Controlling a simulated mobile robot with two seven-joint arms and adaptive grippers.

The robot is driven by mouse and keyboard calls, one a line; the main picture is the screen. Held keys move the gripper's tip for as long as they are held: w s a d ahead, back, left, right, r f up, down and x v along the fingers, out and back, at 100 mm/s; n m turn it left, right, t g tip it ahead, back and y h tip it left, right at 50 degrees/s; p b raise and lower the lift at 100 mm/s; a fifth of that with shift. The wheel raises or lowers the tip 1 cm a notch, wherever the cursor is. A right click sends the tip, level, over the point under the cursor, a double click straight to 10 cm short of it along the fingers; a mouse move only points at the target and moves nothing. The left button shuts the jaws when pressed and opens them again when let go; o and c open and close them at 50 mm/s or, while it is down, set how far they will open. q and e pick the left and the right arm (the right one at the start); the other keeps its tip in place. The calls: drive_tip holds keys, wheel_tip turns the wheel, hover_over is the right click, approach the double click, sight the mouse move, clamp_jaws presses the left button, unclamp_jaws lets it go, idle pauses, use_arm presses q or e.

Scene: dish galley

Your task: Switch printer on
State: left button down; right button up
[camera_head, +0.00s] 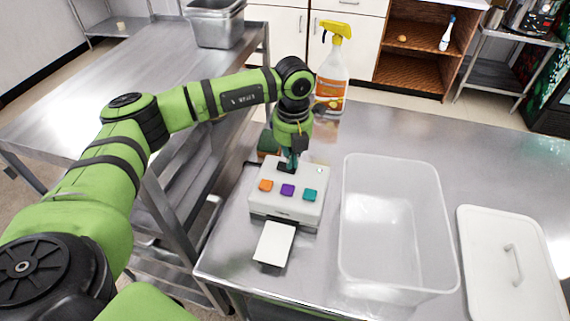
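The printer (260,203) is a white box on the metal table, with orange (265,185), purple (288,189) and teal (310,195) buttons on top. A sheet of white paper (273,243) sticks out at its front. A small round light-coloured spot (319,170) is near its back right corner. My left gripper (289,164) points down at the back of the printer's top, over a dark patch. Its fingertips are small and partly hidden, so I cannot tell whether they touch the printer or are open or shut. My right gripper is out of view.
A clear open bin (392,276) stands right of the printer, with a white handled lid (505,275) beyond it. A spray bottle (331,80) with a yellow head stands behind my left gripper. A metal pan (215,25) sits on the left counter. The table behind the bin is clear.

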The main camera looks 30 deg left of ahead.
use_arm(q)
drive_tip(key=shift+r+p, duration=1.75)
drive_tip(key=shift+r, duration=1.5)
drive_tip(key=shift+f, duration=0.1)
